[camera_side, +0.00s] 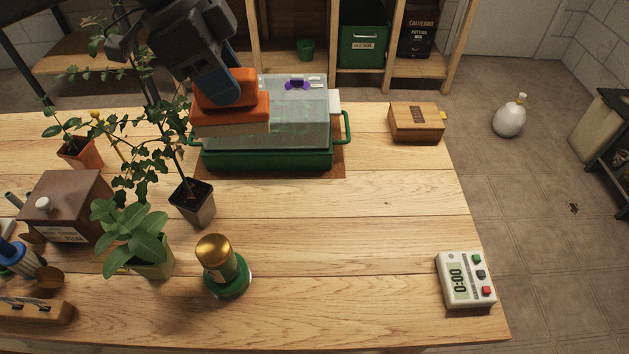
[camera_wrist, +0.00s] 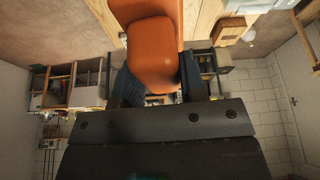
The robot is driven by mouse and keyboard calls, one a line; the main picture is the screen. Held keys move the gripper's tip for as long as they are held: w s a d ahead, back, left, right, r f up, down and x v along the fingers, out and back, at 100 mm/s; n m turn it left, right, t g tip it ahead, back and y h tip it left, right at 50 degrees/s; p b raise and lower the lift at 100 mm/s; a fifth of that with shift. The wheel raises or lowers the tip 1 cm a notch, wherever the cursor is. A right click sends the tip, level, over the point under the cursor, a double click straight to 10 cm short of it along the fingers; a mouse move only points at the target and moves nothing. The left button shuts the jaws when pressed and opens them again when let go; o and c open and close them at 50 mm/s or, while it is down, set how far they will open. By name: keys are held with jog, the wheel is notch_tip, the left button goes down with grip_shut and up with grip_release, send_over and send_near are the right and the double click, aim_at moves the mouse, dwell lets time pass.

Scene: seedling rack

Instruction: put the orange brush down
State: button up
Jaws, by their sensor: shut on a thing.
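The orange brush (camera_side: 234,111) has an orange block with pale bristles below. My gripper (camera_side: 222,92) is shut on its raised orange handle. The brush is level, bristles down, in front of the left part of the clear lid on the green tray (camera_side: 265,160). I cannot tell whether it touches the lid or hangs above it. In the wrist view the orange handle (camera_wrist: 152,45) fills the upper middle, between the dark fingers; the bristles are mostly hidden there.
Potted plants (camera_side: 192,202) stand left and front-left of the tray. A brown box (camera_side: 66,212), a gold-topped green object (camera_side: 222,268), a wooden box (camera_side: 416,122) and a white timer (camera_side: 466,280) are on the table. The table's middle right is clear.

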jog(key=s+d+m+g, duration=0.2)
jog(key=s+d+m, duration=0.4)
jog(key=s+d, duration=0.7)
jog(key=shift+s+a+f, duration=0.3)
jog(key=shift+s+f, duration=0.05)
jog(key=shift+f, duration=4.3)
jog(key=shift+s+a+f, duration=0.35)
jog(key=shift+s+f, duration=0.05)
jog(key=shift+f, duration=4.25)
jog(key=shift+s+a+f, duration=0.3)
jog(key=shift+s+f, duration=0.05)
jog(key=shift+f, duration=4.3)
jog(key=shift+f, duration=0.15)
jog(key=o, duration=1)
